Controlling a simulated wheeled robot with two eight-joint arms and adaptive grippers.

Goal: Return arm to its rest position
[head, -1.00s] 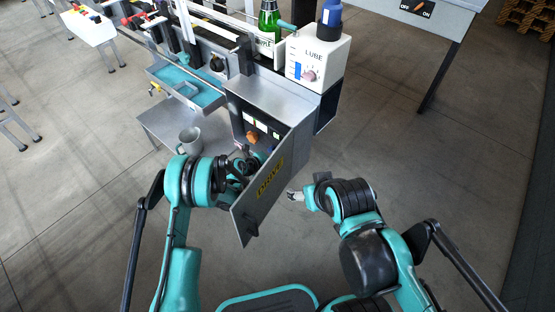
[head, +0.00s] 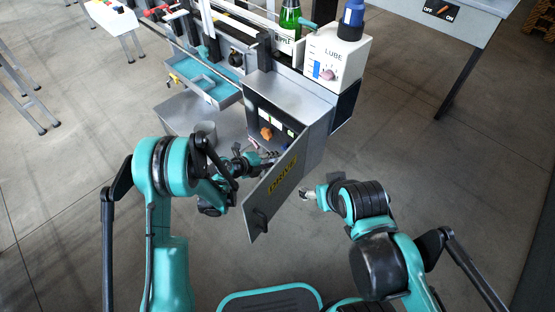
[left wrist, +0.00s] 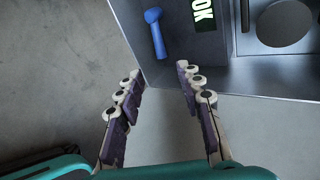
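My left gripper (head: 262,156) is in front of the open drive cabinet (head: 262,98), behind its swung-out door marked DRIVE (head: 285,180). In the left wrist view its two fingers (left wrist: 160,75) stand apart with nothing between them. A blue handle (left wrist: 156,32) and an OK label (left wrist: 203,14) lie beyond the fingertips inside a grey housing. My right gripper (head: 308,193) hangs to the right of the door over the floor, apart from it; its fingers are too small to read.
A grey mug (head: 205,131) stands on the low shelf (head: 178,112), partly hidden by my left arm. A white LUBE box (head: 345,58), a blue-capped bottle (head: 351,20) and a green bottle (head: 290,18) are on top of the machine.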

